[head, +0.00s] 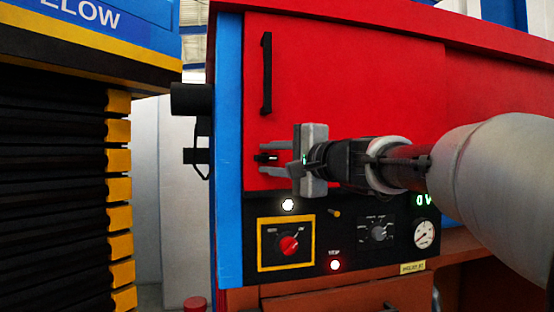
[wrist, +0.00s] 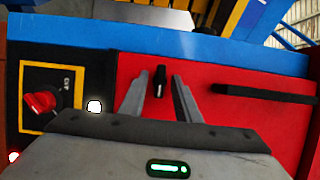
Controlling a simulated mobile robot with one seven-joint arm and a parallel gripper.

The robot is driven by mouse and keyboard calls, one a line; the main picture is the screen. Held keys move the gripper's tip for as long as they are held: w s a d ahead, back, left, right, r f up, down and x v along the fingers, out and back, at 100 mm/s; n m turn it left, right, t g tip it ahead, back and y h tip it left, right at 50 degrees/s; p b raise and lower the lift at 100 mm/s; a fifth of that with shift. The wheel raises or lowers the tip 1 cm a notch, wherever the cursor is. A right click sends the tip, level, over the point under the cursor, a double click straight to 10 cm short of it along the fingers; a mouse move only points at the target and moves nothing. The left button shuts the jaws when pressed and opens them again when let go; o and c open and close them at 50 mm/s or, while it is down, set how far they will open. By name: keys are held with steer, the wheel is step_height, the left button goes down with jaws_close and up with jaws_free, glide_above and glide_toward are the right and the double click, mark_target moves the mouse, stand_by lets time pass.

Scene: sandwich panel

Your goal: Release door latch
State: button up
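The red door (head: 350,80) is closed in the cabinet front, with a vertical black handle (head: 266,74) at its upper left. A small black latch (wrist: 160,82) sits on the red door near its lower left corner. In the head view the latch (head: 264,157) is partly covered by my gripper. My gripper (head: 270,160) points at the door around the latch. In the wrist view its two fingers (wrist: 160,90) are apart, one on each side of the latch, with gaps visible. I cannot tell how far the fingertips are from the door surface.
Below the door is a black control panel with a red knob (head: 289,245) in a yellow frame, a lit white button (head: 288,204), a black dial (head: 378,231) and a gauge (head: 424,233). A blue post (head: 229,150) edges the cabinet. Black and yellow bellows (head: 60,180) stand at left.

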steer(key=v, duration=1.7)
steer(key=shift+d, duration=0.25)
steer(key=shift+s+f, duration=0.1)
steer(key=shift+s, duration=0.05)
